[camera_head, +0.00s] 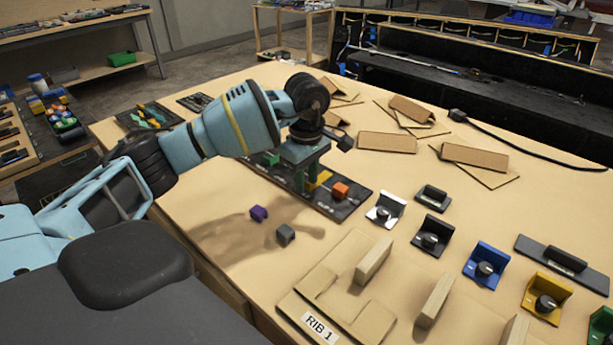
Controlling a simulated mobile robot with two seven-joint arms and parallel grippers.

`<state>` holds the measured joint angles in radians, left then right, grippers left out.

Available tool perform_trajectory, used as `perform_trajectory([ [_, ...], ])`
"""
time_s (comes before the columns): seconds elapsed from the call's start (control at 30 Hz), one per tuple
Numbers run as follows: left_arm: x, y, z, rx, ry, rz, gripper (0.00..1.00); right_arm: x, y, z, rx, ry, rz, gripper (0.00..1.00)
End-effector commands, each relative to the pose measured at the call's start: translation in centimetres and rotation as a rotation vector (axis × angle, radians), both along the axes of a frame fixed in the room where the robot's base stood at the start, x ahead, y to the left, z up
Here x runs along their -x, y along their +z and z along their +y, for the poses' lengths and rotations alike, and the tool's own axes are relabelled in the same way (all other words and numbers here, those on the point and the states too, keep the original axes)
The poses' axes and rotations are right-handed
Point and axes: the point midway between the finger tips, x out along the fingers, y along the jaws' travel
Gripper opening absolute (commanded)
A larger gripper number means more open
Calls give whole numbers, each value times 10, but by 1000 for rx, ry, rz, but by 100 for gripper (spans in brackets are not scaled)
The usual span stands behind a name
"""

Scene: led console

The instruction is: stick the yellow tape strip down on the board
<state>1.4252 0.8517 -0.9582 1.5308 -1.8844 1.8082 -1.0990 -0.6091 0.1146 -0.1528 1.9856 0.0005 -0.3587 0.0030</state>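A dark board (347,206) lies on the table under my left gripper, with its right part bare of my arm. A small yellow piece (322,178), which looks like the yellow tape strip, shows on or just above the board, right beside the gripper's fingers. My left gripper (306,182) points down over the board. Its fingers look low, at or near the board's surface. The wrist and fingers hide part of the board, and I cannot tell whether the fingers hold the yellow piece. My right gripper is out of view.
An orange block (340,190) and a green block (271,158) are on the board. Purple (258,213) and grey (285,235) blocks lie in front. Knob units, such as the blue one (487,263), stand right. A wooden panel marked RIB 1 (345,300) lies nearest. Cardboard pieces (388,142) lie behind.

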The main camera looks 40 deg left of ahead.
Motion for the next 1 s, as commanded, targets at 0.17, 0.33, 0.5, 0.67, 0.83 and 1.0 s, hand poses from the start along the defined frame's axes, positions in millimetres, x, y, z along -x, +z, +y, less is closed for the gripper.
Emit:
perform_trajectory([
  [0.17, 0, 0, 0, 0, 0, -1, 29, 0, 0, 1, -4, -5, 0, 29],
  [0.33, -1, 5, 0, 0, 0, -3, 29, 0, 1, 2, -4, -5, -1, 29],
  [0.5, -1, 30, 0, 1, 0, -5, 29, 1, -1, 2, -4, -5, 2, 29],
  [0.67, -1, 55, 0, 1, -1, -3, 29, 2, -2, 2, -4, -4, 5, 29],
  [0.83, -1, 73, 0, 0, 0, -2, 29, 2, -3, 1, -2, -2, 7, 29],
  [1.0, 0, 78, 0, 0, -1, 0, 29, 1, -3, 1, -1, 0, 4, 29],
])
